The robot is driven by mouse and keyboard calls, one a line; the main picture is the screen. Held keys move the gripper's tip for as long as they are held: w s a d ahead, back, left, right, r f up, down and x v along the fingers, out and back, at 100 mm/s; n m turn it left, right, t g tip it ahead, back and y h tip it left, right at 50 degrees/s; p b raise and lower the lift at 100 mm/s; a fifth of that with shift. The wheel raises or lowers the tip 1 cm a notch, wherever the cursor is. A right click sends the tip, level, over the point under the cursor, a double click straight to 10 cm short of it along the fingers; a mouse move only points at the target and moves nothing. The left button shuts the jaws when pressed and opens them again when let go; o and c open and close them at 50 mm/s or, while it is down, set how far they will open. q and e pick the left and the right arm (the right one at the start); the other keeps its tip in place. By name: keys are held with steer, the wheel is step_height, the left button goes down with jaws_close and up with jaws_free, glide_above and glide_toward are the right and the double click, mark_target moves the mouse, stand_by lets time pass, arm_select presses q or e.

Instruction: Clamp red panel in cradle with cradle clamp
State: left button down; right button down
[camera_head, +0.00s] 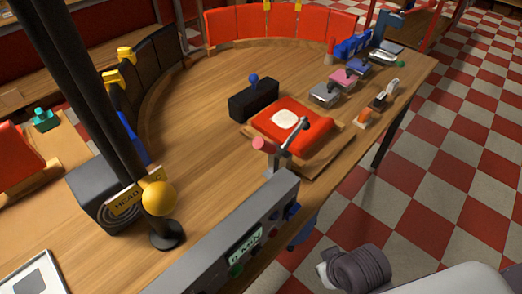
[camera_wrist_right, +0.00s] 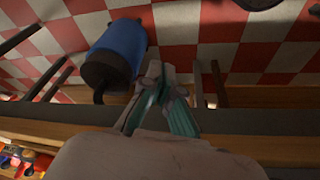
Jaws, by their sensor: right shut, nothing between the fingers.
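The red panel (camera_head: 312,134) lies flat with a white round patch on its top. It rests on the wooden cradle (camera_head: 322,151) near the table's right edge. The cradle clamp (camera_head: 290,140), a metal arm with a pink knob (camera_head: 258,143), stands at the near edge of the cradle and overlaps the panel in the picture. I cannot tell whether it presses on the panel. My right gripper (camera_wrist_right: 160,75) is shut and empty in the wrist view, its teal-padded fingers near a table edge. The panel does not show there. My left gripper is not in view.
A black box with a blue knob (camera_head: 254,98) stands behind the panel. A grey console (camera_head: 235,240) with buttons lies in front. Small coloured tools (camera_head: 343,78) line the right edge. A yellow ball on a stand (camera_head: 158,197) is at left. The table's middle is clear.

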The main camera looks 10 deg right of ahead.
steer(key=w+d+r+t+h, duration=0.3)
steer(key=w+d+r+t, duration=0.5)
steer(key=w+r, duration=0.4)
steer(key=w+d+r+n+t, duration=0.1)
steer(key=w+r+n+t, duration=0.5)
steer(key=r, duration=0.7)
steer(key=a+r+n+t+y, duration=0.1)
steer(key=a+r+n+y, duration=0.7)
steer(key=n+y, duration=0.75)
steer(key=s+a+f+n+g, duration=0.3)
steer(key=f+n+g, duration=0.5)
steer(key=n+g, duration=0.35)
steer(key=p+x, duration=0.3)
steer(key=x, duration=0.7)
steer(key=shift+r, duration=0.3)
